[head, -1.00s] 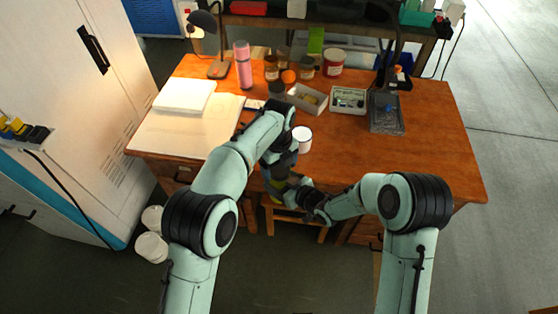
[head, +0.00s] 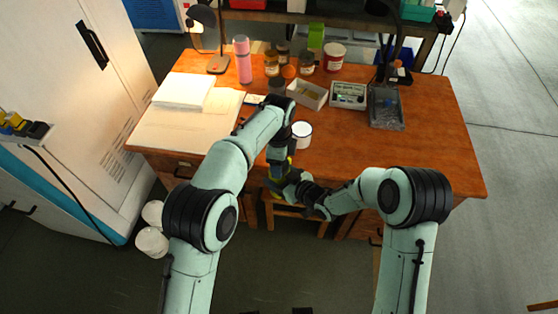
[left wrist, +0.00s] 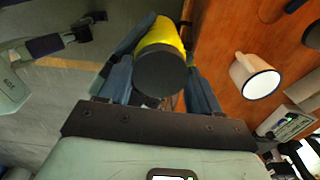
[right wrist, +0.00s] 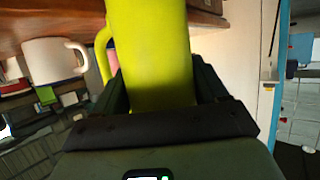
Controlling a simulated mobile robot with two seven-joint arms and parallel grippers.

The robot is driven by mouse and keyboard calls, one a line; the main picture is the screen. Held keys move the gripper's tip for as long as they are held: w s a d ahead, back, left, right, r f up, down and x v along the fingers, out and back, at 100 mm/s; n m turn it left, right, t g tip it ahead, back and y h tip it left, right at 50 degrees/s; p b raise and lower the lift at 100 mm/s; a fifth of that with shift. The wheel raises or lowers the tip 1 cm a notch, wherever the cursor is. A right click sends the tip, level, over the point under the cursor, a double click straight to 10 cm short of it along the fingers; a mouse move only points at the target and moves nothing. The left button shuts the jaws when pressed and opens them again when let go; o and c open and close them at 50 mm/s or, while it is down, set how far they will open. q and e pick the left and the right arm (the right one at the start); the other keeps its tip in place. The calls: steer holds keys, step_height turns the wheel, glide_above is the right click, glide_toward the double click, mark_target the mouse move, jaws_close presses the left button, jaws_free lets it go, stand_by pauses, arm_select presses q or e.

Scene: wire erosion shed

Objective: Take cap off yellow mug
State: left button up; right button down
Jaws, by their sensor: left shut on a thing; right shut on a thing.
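The yellow mug (right wrist: 155,45) fills the middle of the right wrist view, with its handle (right wrist: 103,55) on the left. My right gripper (right wrist: 160,88) is shut around its body. In the left wrist view, the mug's yellow side (left wrist: 165,35) shows behind a round dark cap (left wrist: 160,73). My left gripper (left wrist: 163,62) has its fingers on both sides of the cap. The cap is in line with the mug; I cannot tell whether there is a gap. In the head view, both grippers meet in front of the desk edge and mostly hide the mug (head: 272,185).
A white mug (head: 302,134) stands on the wooden desk (head: 350,150), close to my left gripper. A pink bottle (head: 243,65), jars, an open box (head: 306,95) and a grey tray (head: 386,112) stand farther back. A stool (head: 290,212) is below. The desk's right side is clear.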

arm_select(q)
steer(key=shift+n, duration=0.7)
steer(key=o, duration=1.2)
